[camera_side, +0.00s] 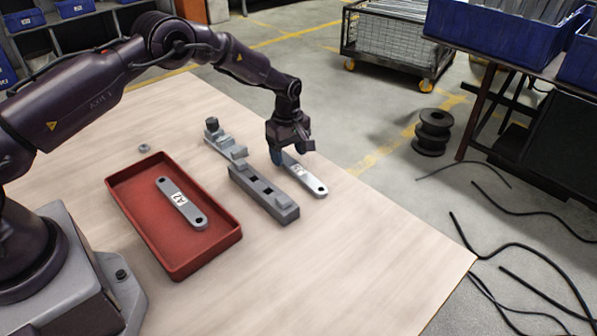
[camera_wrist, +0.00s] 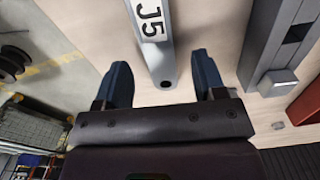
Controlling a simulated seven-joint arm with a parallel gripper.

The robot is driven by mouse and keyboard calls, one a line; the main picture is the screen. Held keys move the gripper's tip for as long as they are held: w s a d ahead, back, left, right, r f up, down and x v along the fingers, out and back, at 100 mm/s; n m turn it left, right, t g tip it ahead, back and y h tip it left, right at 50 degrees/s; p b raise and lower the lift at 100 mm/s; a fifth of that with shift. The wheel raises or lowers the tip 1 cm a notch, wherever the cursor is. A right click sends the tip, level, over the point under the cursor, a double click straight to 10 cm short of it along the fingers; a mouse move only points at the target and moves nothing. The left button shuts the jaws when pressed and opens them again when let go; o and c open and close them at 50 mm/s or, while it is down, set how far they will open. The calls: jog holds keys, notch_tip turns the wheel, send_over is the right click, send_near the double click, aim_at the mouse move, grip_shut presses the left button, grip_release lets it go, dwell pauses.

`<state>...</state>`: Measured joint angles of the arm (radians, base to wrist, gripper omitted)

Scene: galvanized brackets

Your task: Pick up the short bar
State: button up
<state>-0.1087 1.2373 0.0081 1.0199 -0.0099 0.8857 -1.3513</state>
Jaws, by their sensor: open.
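A flat grey bar with a hole near its end and a white J5 label lies on the table beyond the grey block; it shows in the side view (camera_side: 309,181) and the wrist view (camera_wrist: 159,62). A second, similar bar (camera_side: 181,203), labelled A7, lies in the red tray (camera_side: 222,246). I cannot tell for sure which is shorter. My gripper (camera_side: 291,154) is open at the far end of the J5 bar. In the wrist view its blue fingers (camera_wrist: 163,82) stand either side of that bar's end, with gaps on both sides. The bar's far end is cut off there.
A grey block (camera_side: 264,193) with square slots lies close beside the J5 bar. A stepped grey part (camera_side: 226,142) with a knob stands behind it. A small nut (camera_side: 144,148) lies behind the tray. The table's front right is clear.

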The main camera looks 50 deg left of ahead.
notch_tip(320, 180, down, 2)
jog(key=shift+f, duration=0.1)
jog(key=c, duration=1.1)
jog(key=shift+c, duration=0.2)
jog(key=shift+r, duration=0.2)
